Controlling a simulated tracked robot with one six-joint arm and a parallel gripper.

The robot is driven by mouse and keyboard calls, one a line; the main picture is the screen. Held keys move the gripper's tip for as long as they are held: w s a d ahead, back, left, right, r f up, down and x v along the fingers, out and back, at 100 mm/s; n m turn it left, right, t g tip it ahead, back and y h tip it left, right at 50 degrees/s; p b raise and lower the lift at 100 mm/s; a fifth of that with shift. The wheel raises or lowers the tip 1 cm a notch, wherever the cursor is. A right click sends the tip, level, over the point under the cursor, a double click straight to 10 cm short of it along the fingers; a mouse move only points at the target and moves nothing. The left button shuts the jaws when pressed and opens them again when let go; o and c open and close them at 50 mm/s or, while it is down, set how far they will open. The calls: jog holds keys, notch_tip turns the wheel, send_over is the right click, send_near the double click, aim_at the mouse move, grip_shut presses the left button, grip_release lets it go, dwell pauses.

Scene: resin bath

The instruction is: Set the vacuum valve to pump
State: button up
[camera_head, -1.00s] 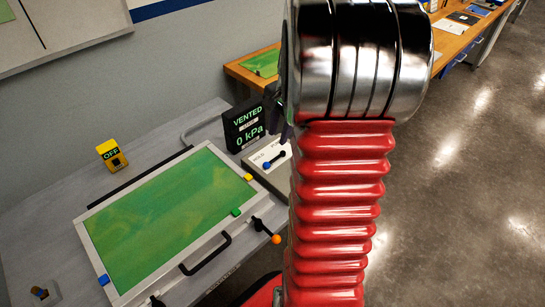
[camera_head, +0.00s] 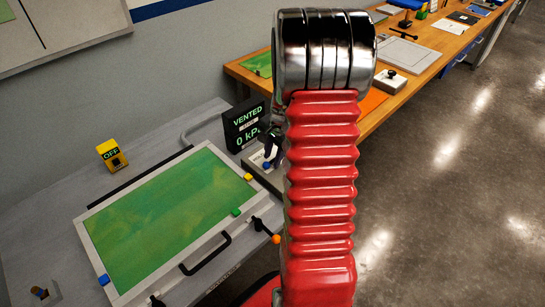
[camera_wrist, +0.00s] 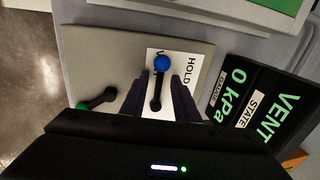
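The valve panel (camera_wrist: 100,60) fills the middle of the wrist view. Its black lever has a blue knob (camera_wrist: 162,62) and lies over a white label reading HOLD, with other lettering partly hidden. My gripper (camera_wrist: 161,82) is open, with one dark finger on each side of the lever; I cannot tell whether either touches it. In the head view the panel (camera_head: 256,180) is partly hidden by my arm, and my gripper (camera_head: 273,148) is just above the blue knob (camera_head: 267,165). The black pressure display (camera_head: 243,122) reads VENTED, 0 kPa; it also shows in the wrist view (camera_wrist: 262,100).
A second black lever with a green knob (camera_wrist: 82,106) is on the panel. The green-topped framed bath (camera_head: 165,215) lies left, with an orange-knobbed lever (camera_head: 276,239) at its corner. A yellow OFF box (camera_head: 112,155) stands behind it. A wooden bench (camera_head: 415,60) is at the back right.

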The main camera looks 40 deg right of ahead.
jog(key=shift+f, duration=0.1)
jog(key=shift+c, duration=0.3)
grip_shut()
dwell(1.0)
